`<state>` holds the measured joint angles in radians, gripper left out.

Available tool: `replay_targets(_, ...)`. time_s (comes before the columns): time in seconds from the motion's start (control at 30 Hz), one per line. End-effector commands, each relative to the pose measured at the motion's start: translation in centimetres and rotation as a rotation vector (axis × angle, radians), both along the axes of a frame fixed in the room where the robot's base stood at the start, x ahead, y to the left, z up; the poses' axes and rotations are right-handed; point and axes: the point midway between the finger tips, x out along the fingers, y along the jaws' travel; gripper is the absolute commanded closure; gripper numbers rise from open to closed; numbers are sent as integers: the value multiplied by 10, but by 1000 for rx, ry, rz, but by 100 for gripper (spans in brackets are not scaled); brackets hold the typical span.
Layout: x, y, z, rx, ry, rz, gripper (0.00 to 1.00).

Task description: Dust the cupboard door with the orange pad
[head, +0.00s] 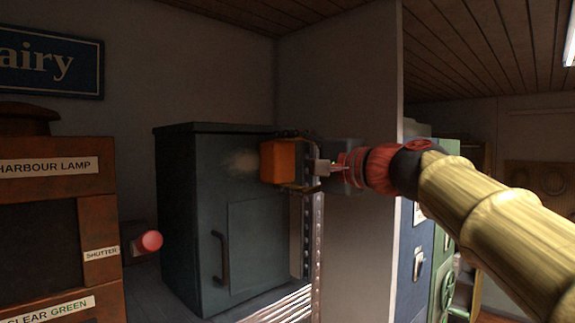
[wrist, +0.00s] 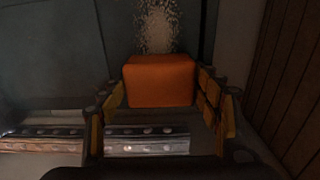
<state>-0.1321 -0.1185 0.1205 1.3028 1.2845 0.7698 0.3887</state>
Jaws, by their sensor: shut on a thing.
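The orange pad (head: 279,161) is a blocky orange piece held at the upper right of the dark cupboard door (head: 225,180). My gripper (head: 290,165) is shut on the pad, which also shows between its fingers in the wrist view (wrist: 159,82). A pale dusty patch (head: 241,161) lies on the door just left of the pad in the head view; in the wrist view the speckled patch (wrist: 158,28) extends beyond the pad. I cannot tell whether the pad touches the door. The door has a dark vertical handle (head: 221,257) lower down.
A metal rail post (head: 316,235) stands below my gripper, near the cupboard's right side. A wooden lamp cabinet (head: 55,215) with labels and a red knob (head: 148,241) are to the left. A pale wall (head: 345,90) rises behind my arm.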

Motion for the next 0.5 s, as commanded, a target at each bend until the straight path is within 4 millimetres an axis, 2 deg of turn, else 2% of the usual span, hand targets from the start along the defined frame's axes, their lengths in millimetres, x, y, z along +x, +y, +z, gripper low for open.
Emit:
replay_targets(0.23,-16,16,-1,0,0,4,56)
replay_targets(0.5,-23,22,0,0,0,2,56)
